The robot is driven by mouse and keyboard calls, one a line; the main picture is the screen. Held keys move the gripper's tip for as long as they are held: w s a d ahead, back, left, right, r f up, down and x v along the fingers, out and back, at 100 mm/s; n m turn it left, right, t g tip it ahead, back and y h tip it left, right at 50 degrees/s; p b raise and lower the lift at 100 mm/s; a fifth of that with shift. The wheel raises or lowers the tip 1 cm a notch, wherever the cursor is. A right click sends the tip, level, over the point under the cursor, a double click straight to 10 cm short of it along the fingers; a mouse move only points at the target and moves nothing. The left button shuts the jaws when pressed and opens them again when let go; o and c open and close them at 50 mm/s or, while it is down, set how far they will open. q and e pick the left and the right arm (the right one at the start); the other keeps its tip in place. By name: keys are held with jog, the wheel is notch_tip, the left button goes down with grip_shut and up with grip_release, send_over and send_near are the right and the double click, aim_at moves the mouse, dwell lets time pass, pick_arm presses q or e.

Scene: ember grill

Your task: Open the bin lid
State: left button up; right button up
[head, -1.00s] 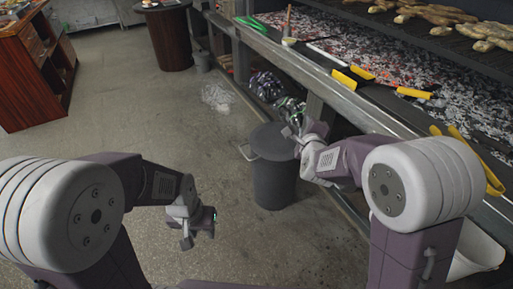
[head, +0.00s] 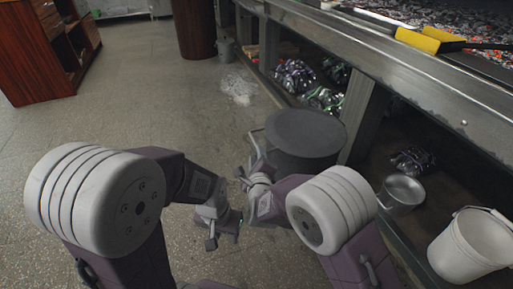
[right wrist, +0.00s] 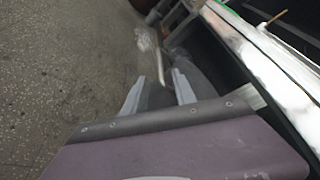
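The dark grey bin (head: 303,160) stands upright on the floor beside the grill counter, its round lid (head: 306,131) lying flat on top. A thin handle (head: 256,146) sticks out at its left side. My right gripper (head: 243,178) is low at the bin's front left, apart from the handle. In the right wrist view its two fingers (right wrist: 160,92) are spread with nothing held between them. Part of the dark bin (right wrist: 198,76) shows there behind the fingers. My left gripper (head: 222,238) hangs empty over the floor, nearer to me; its finger gap is unclear.
The grill counter's metal edge (head: 400,70) runs along the right. Below it are a metal pot (head: 402,192), a white bucket (head: 472,245) and dark bags (head: 295,76). A clear plastic bag (head: 238,86) lies on the floor. The floor left of the bin is open.

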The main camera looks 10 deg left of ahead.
aim_at(256, 142)
jog(key=p+x, duration=0.2)
jog(key=shift+w+r, duration=0.15)
jog(key=shift+w, duration=0.2)
jog(key=x, duration=0.2)
jog(key=b+x, duration=0.1)
jog(key=x, duration=0.1)
jog(key=b+x, duration=0.1)
jog(key=x, duration=0.1)
jog(key=shift+s+f, duration=0.15)
jog(key=shift+f, duration=0.25)
jog(key=shift+a, duration=0.1)
jog(key=shift+r, duration=0.1)
grip_shut()
dwell(0.3)
